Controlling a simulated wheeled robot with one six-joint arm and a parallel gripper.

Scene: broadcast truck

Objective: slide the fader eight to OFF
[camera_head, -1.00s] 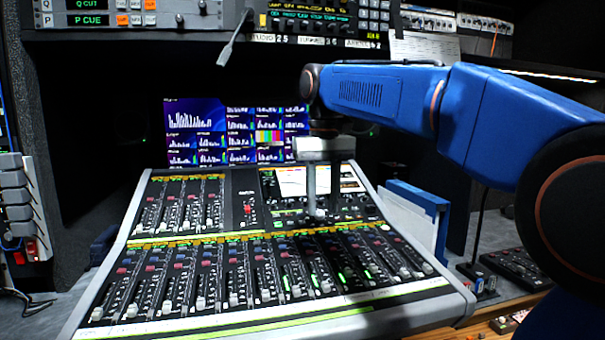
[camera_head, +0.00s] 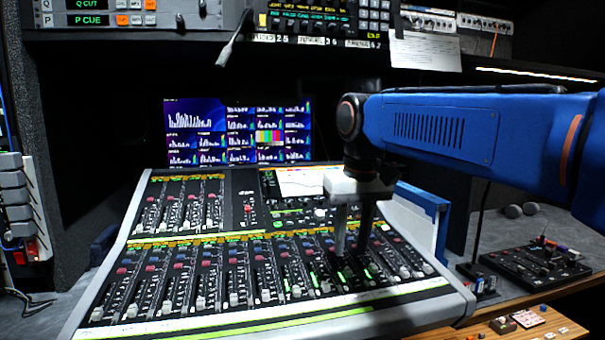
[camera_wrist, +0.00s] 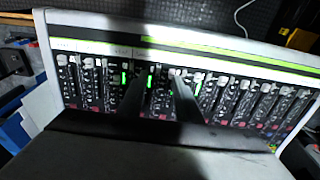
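The mixing console (camera_head: 450,300) stands on the desk with a long lower row of faders and a shorter upper row at left. Counted from the left, the eighth lower fader knob (camera_head: 326,287) sits near the front end of its slot; I cannot read its number. My gripper (camera_head: 351,252) points down over the right half of the lower row, just right of and behind that knob. Its two dark fingers stand apart with nothing between them. In the wrist view, my fingers (camera_wrist: 158,98) reach over the strips with green lights; I cannot tell whether they touch the panel.
A screen with bar graphs (camera_head: 237,132) stands behind the console. A gooseneck microphone (camera_head: 232,42) hangs above it. A small black control box (camera_head: 537,262) lies on the right desk. Neighbouring fader knobs stand close together.

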